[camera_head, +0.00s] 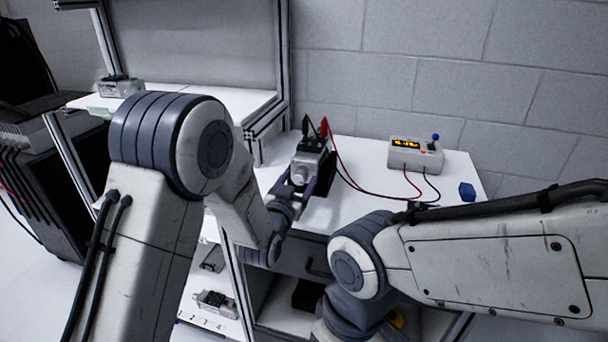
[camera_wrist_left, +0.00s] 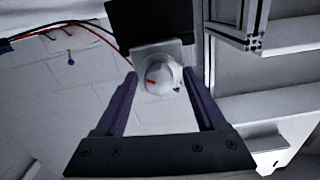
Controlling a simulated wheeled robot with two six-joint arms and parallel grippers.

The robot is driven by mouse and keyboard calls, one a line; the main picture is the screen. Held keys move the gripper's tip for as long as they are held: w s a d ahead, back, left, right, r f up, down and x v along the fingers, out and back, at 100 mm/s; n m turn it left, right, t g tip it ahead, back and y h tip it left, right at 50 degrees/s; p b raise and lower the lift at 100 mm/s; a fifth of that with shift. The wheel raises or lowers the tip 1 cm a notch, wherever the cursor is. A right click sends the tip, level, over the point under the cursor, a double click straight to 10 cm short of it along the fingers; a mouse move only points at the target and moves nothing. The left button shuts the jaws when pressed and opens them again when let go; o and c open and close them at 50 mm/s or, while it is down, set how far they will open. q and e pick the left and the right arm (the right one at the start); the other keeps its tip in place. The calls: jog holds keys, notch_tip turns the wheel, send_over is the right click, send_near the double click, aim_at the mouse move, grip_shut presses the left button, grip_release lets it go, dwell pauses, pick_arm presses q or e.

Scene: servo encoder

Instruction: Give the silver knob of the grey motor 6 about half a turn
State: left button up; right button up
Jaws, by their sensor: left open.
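The grey motor (camera_head: 311,158) stands on the white table, with red and black clips at its top. Its silver knob (camera_head: 300,174) faces my left gripper. In the left wrist view the round knob (camera_wrist_left: 160,74) bears a short red mark pointing left. My left gripper (camera_head: 292,188) is open, and its two dark fingers (camera_wrist_left: 158,88) stand on either side of the knob with gaps visible. I cannot tell any contact. The number on the motor is not readable. My right arm comes in from the right, and its gripper is not in view.
A white meter box (camera_head: 415,156) with a lit orange display stands right of the motor, joined by red and black wires. A small blue block (camera_head: 467,192) lies near the table's right edge. Another motor-like unit (camera_head: 215,302) lies on a lower shelf. An aluminium post (camera_head: 282,60) rises behind on the left.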

pick_arm(q)
jog(key=shift+c, duration=0.4)
grip_shut()
jog(key=n+b, duration=0.4)
jog(key=shift+f+n, duration=0.15)
jog(key=shift+n, duration=0.15)
jog(key=n+b, duration=0.4)
jog(key=n, duration=0.1)
jog(key=shift+b, duration=0.4)
jog(key=n+b, duration=0.4)
jog(key=n, duration=0.1)
jog(key=shift+n, duration=0.4)
jog(key=shift+a+n+b, duration=0.1)
jog(key=shift+n+b, duration=1.4)
jog(key=shift+n, duration=0.7)
jog(key=shift+o, duration=0.4)
grip_release()
